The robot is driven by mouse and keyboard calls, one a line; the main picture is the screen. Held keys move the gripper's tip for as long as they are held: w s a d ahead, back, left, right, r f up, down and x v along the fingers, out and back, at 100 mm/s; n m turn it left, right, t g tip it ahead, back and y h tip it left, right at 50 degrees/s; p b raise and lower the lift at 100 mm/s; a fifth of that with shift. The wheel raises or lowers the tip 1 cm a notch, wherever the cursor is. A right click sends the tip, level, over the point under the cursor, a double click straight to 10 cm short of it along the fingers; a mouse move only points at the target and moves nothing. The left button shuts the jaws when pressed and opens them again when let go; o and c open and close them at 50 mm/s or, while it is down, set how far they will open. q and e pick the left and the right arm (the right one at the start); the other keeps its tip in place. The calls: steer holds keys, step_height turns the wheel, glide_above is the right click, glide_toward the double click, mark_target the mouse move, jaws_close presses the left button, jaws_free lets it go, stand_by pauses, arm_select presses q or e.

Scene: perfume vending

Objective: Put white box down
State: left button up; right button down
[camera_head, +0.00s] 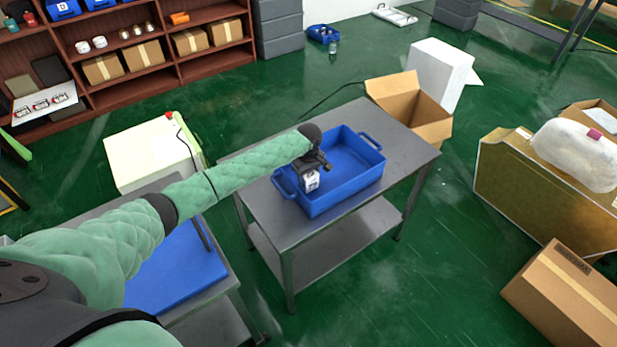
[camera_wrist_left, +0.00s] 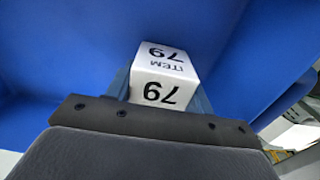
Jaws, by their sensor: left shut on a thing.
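The white box (camera_head: 311,181) is small and printed with dark marks. In the left wrist view the white box (camera_wrist_left: 160,75) shows "ITEM 79" on two faces. My left gripper (camera_head: 312,165) is shut on it and holds it over the left part of the blue tray (camera_head: 345,196), within its rim as seen from above. Whether the box touches the tray floor cannot be told. The tray stands on a grey metal table (camera_head: 390,128) and looks otherwise empty. My right gripper is not in view.
A second table with a blue surface (camera_head: 175,270) is at the lower left. An open cardboard box (camera_head: 432,125) stands behind the grey table. A white cabinet (camera_head: 150,155) is to the left. Shelves (camera_head: 125,20) with boxes line the back.

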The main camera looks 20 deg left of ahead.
arm_select(q)
steer(key=shift+f, duration=0.1)
steer(key=o, duration=1)
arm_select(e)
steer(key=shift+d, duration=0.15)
arm_select(q)
steer(key=shift+r, duration=0.5)
steer(key=shift+r+b, duration=0.45)
steer(key=shift+r, duration=0.2)
step_height(320, 180, up, 9)
steer(key=shift+f+b, duration=0.2)
steer(key=shift+b, duration=0.95)
steer(key=shift+r, duration=0.7)
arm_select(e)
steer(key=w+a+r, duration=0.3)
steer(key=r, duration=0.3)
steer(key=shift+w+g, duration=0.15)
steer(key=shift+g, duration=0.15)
arm_select(q)
steer(key=shift+f, duration=0.1)
